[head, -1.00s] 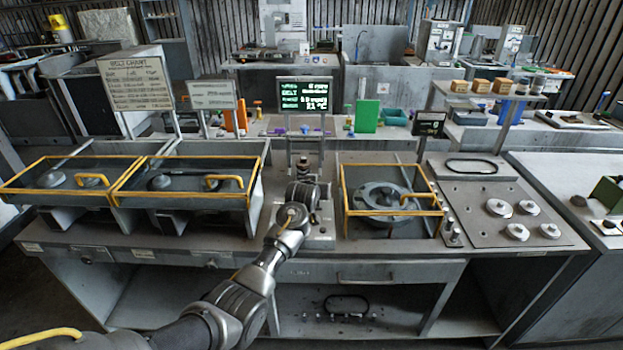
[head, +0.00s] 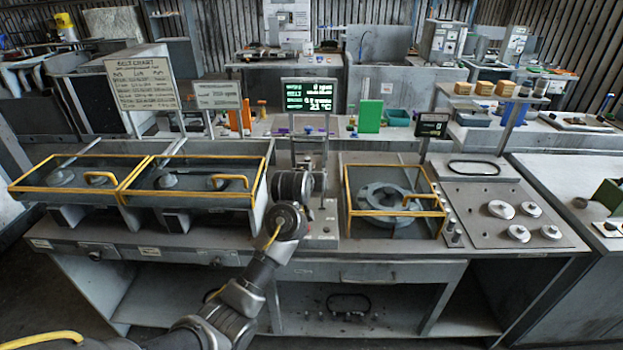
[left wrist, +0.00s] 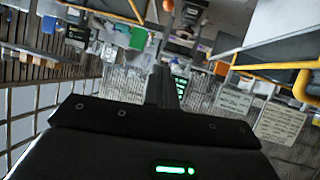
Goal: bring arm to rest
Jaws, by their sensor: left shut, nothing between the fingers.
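My left arm comes in from the lower left in the head view and reaches up to the middle of the workbench (head: 240,262). Its wrist stands in front of the lit display (head: 309,95), between the left and right yellow-framed bays. The fingers are hidden behind the wrist there. In the left wrist view my left gripper (left wrist: 165,86) shows its dark fingers together, with nothing held. The gripper body below it carries a green light. My right gripper is in neither view.
Two yellow-framed glass covers (head: 192,206) are on the left. A yellow-framed bay (head: 395,242) with a grey ring (head: 385,196) is right of the arm. A panel (head: 472,225) with several round knobs lies farther right. Sign boards (head: 142,84) stand behind. Open shelf space lies under the bench.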

